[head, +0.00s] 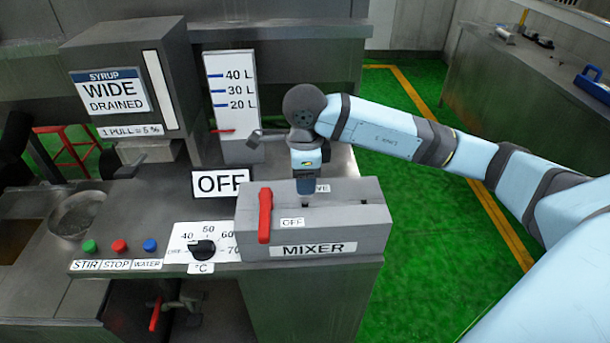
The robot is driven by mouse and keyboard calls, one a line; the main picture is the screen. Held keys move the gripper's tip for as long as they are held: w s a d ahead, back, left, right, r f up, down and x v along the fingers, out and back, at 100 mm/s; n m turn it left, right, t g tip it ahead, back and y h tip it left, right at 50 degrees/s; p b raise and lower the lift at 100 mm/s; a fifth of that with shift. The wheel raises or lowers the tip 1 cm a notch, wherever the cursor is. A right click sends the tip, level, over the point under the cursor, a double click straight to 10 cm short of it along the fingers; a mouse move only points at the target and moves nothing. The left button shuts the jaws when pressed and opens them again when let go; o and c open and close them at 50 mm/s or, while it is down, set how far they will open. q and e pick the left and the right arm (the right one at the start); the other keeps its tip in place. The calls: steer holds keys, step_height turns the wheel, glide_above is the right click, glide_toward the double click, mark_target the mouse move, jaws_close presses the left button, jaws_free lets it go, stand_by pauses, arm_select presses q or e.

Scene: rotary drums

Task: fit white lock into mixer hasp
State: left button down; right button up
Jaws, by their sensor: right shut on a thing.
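The mixer switch box (350,222) is a grey metal box with a MIXER label on its front. Its red handle (265,215) stands upright at the left, beside a small OFF label. My right gripper (305,188) points down over the top of the box, in front of a partly covered label ending in VE. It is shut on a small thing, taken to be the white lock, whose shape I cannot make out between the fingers. The hasp cannot be told apart; the gripper may hide it. My left gripper is not in view.
An OFF sign (220,183) and a white level gauge (230,95) stand behind the box. A temperature dial (202,250) and several push buttons lie to its left. A syrup dispenser (130,80) rises at the back left. Green floor (420,240) is clear at right.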

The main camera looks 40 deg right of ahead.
steer(key=shift+f+b, duration=1.9)
steer(key=shift+f, duration=0.35)
steer(key=o, duration=1)
step_height(320, 180, up, 14)
steer(key=shift+f, duration=0.1)
